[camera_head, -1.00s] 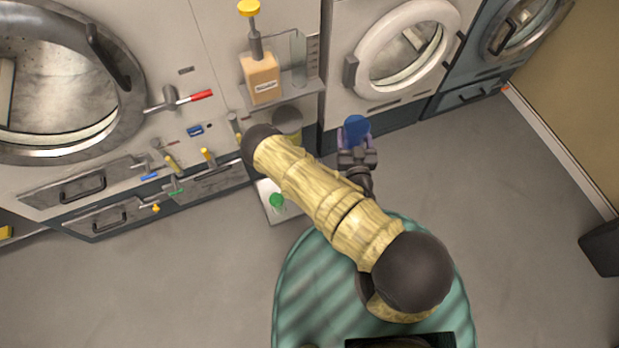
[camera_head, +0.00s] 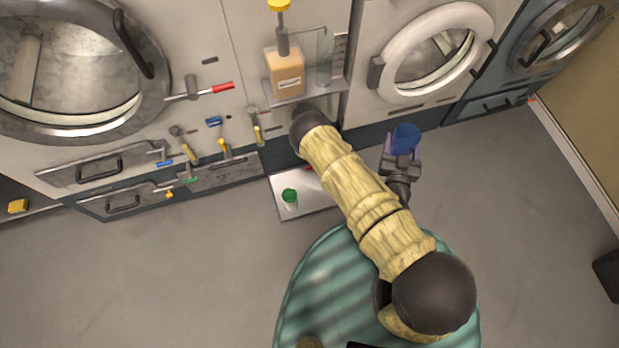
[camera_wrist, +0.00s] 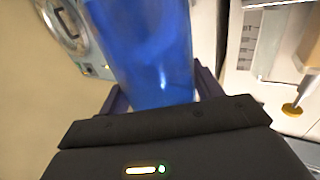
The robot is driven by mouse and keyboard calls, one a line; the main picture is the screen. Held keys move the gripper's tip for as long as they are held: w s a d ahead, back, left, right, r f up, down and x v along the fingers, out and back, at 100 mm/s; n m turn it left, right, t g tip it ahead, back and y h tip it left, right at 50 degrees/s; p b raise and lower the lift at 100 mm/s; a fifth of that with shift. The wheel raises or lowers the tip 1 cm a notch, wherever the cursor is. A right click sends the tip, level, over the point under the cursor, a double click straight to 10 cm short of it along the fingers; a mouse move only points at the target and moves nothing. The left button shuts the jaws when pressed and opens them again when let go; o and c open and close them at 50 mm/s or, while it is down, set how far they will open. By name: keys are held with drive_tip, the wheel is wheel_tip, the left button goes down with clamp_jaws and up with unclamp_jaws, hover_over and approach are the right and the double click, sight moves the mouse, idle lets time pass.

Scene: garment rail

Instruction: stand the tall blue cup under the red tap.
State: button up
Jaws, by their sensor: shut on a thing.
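The tall blue cup (camera_head: 405,137) is held by my gripper (camera_head: 401,157), out in front of the machine with the white round door. In the wrist view the blue cup (camera_wrist: 155,45) fills the upper middle, with the dark fingers (camera_wrist: 160,88) of my gripper on either side. The red tap (camera_head: 222,86) has a red lever and a grey body on the pale machine front at left. My gripper and the cup are well to the right of it and apart from it.
A soap dispenser (camera_head: 285,75) stands on a shelf between. Several taps with yellow, blue and green parts line the front below. A green cup (camera_head: 290,196) stands on a floor tray (camera_head: 300,209); a small red thing shows there. My arm hides part of this area.

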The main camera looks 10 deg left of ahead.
drive_tip(key=a+f+n+y+b, duration=0.1)
drive_tip(key=a+f+b, duration=0.8)
drive_tip(key=f+b, duration=0.8)
drive_tip(key=a+f+n+y+b, duration=0.1)
drive_tip(key=a+f+b, duration=0.7)
drive_tip(key=f+b, duration=1)
drive_tip(key=a+f+n+y+b, duration=0.1)
drive_tip(key=a+f+y+b, duration=0.2)
drive_tip(key=a+f+b, duration=0.6)
wheel_tip(320, 180, down, 16)
drive_tip(key=b, duration=0.9)
drive_tip(key=shift+a+f+g, duration=0.2)
drive_tip(key=shift+a+g, duration=0.15)
drive_tip(key=shift+g, duration=0.05)
